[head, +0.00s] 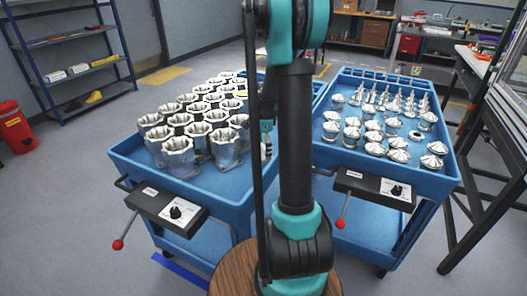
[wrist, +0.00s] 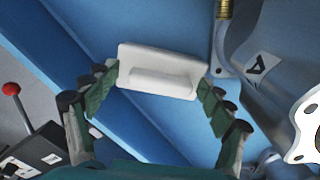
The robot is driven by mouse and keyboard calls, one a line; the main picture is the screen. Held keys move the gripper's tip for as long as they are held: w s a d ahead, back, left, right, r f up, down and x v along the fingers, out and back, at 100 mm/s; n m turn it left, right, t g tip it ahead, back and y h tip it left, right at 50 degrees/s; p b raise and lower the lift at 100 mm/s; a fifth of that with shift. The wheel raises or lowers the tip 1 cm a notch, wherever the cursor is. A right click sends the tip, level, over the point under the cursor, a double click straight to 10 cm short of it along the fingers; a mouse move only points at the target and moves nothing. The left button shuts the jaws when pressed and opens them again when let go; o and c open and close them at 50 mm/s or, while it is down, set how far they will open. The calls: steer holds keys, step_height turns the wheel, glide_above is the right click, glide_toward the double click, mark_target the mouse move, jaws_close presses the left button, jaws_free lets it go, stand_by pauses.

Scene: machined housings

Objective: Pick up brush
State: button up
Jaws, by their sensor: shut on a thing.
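The brush appears to be the white block with a raised grip (wrist: 160,72) in the wrist view; no bristles show. My gripper (wrist: 161,80) has its green fingers on both sides of it, with the fingertips at its left and right ends. The gripper is shut on it. Blue cart surface shows behind the white block. In the head view, my arm stands in front of the left cart and hides most of the gripper and the brush.
The left blue cart (head: 206,190) holds several octagonal metal housings (head: 178,150) close by. The right blue cart (head: 385,165) carries several metal cones and pointed parts. Control boxes with red-knobbed levers, one a box (head: 168,210), project from the cart fronts.

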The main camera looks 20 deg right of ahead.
mark_target(263, 147)
steer(key=shift+r, duration=0.45)
steer(key=c, duration=0.9)
step_height(263, 147, up, 19)
steer(key=o, duration=1.1)
steer(key=c, duration=0.3)
